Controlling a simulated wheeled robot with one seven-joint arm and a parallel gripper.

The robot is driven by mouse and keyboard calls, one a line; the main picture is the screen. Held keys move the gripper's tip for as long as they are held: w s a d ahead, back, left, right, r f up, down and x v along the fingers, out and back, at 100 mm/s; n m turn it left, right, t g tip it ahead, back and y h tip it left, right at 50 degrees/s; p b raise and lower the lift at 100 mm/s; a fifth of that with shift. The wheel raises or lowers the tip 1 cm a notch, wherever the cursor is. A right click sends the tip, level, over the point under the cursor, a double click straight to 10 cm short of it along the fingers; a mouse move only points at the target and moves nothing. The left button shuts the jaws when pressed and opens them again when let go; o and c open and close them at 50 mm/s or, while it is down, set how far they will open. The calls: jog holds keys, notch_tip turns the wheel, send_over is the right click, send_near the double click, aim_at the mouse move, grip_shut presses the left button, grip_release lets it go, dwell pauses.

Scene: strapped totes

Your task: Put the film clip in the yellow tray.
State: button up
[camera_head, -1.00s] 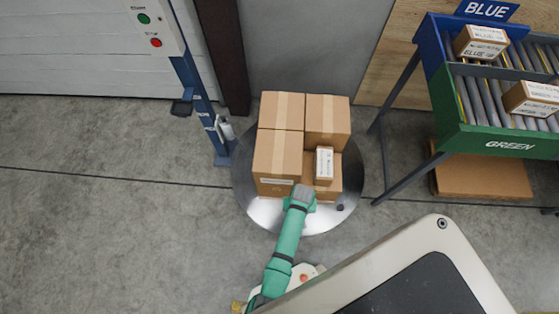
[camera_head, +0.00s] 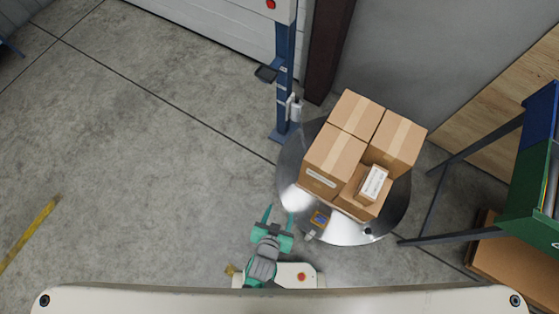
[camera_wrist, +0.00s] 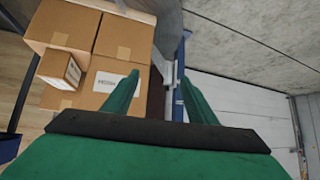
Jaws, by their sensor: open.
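My gripper (camera_head: 279,217) is open, with its two green fingers apart, over the floor just left of the round metal turntable (camera_head: 345,238). Nothing shows between the fingers in the wrist view (camera_wrist: 160,97). A small blue-and-brown item (camera_head: 320,219) shows at the turntable's front left edge, right of my gripper; I cannot tell what it is. I cannot pick out the film clip for certain. No yellow tray can be clearly made out; a small yellow patch (camera_head: 230,270) shows low, left of my gripper.
Several brown cartons (camera_head: 335,158) are stacked on the turntable, with a small labelled box (camera_head: 374,184) on top. A blue post (camera_head: 285,85) stands behind. The floor at left is clear.

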jog(key=s+r+n+t+y, duration=0.1)
jog(key=s+r+n+t, duration=0.1)
jog(key=r, duration=1)
jog(key=s+r+n+t+y, duration=0.1)
jog(key=s+r+t, duration=0.3)
jog(key=r, duration=0.9)
jog(key=shift+s+r+n+y, duration=0.2)
jog(key=shift+s+n+y, duration=0.1)
jog(key=shift+s+n, duration=0.1)
jog(key=shift+w+f, duration=0.1)
jog(key=shift+w, duration=0.15)
jog(key=shift+s, duration=0.15)
